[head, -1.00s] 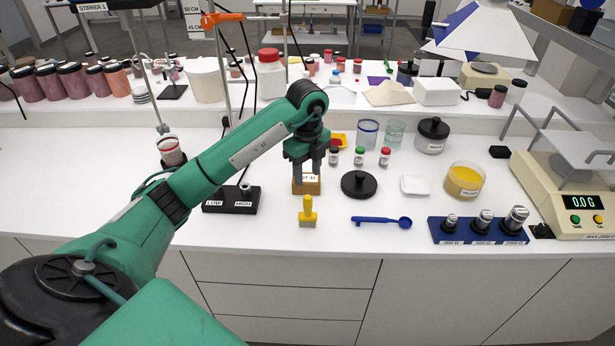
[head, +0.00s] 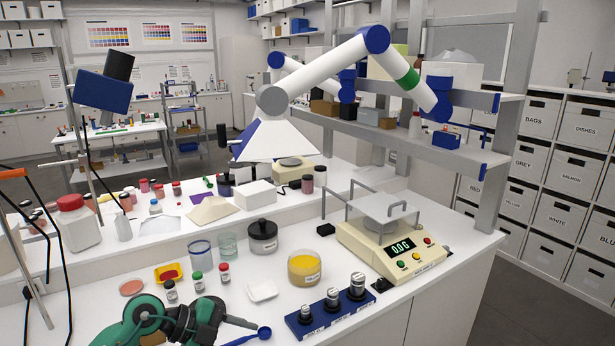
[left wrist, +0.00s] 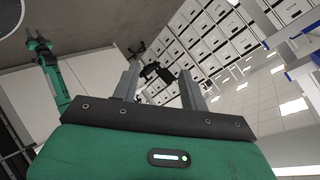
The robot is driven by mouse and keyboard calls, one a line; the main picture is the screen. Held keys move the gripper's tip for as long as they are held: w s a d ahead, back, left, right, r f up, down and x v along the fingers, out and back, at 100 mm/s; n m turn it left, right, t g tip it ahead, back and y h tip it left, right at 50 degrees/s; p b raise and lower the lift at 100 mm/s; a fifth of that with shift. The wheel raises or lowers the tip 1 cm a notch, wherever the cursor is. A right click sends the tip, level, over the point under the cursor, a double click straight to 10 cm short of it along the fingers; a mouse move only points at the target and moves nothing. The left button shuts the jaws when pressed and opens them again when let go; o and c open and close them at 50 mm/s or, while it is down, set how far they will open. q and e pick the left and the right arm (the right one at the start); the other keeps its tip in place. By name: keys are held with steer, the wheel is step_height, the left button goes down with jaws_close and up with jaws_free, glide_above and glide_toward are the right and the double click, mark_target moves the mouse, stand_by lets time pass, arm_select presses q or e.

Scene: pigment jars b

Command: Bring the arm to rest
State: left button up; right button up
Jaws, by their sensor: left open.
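My green left arm shows at the bottom left of the head view, over the front of the white bench. Its left gripper (head: 242,323) points to the right, beside the blue spoon (head: 262,333). In the left wrist view the two grey fingers of the left gripper (left wrist: 160,87) stand wide apart with nothing held between them. They face toward the floor and a wall of labelled boxes. A green arm link of mine (left wrist: 60,85) shows at the left there. My right gripper is not seen in the head view.
Near the gripper stand small jars (head: 198,283), a white dish (head: 262,290), a yellow pigment jar (head: 304,268) and a blue weight block (head: 306,328). The balance (head: 390,245) stands further right, reading 0.0. The floor right of the bench is clear.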

arm_select(q)
steer(key=s+d+r+n+t+h, duration=0.25)
steer(key=r+n+t+h, duration=0.25)
steer(key=r+t+h, duration=0.3)
steer(key=a+f+n+t+y, duration=0.3)
steer(key=a+n+t+y, duration=0.7)
steer(key=n+y, duration=0.65)
steer(key=s+a+f+n+g+y, duration=0.4)
steer(key=s+f+g+y, duration=0.1)
steer(key=f, duration=0.5)
steer(key=s+d+f+m+g+h, duration=0.1)
steer(key=s+f+g, duration=0.55)
steer(key=s, duration=0.45)
steer(key=s+d+f+g+h, duration=0.1)
steer(key=s+d+f+g, duration=0.1)
steer(key=s+f+g, duration=0.65)
step_height(320, 180, down, 28)
steer(key=s+t, duration=0.2)
steer(key=s+a+f, duration=0.2)
steer(key=s+f, duration=0.7)
steer(key=f, duration=0.1)
steer(key=s+a+f+g, duration=0.1)
steer(key=s+a+f, duration=0.1)
steer(key=s+f, duration=0.8)
steer(key=shift+s+f, duration=0.25)
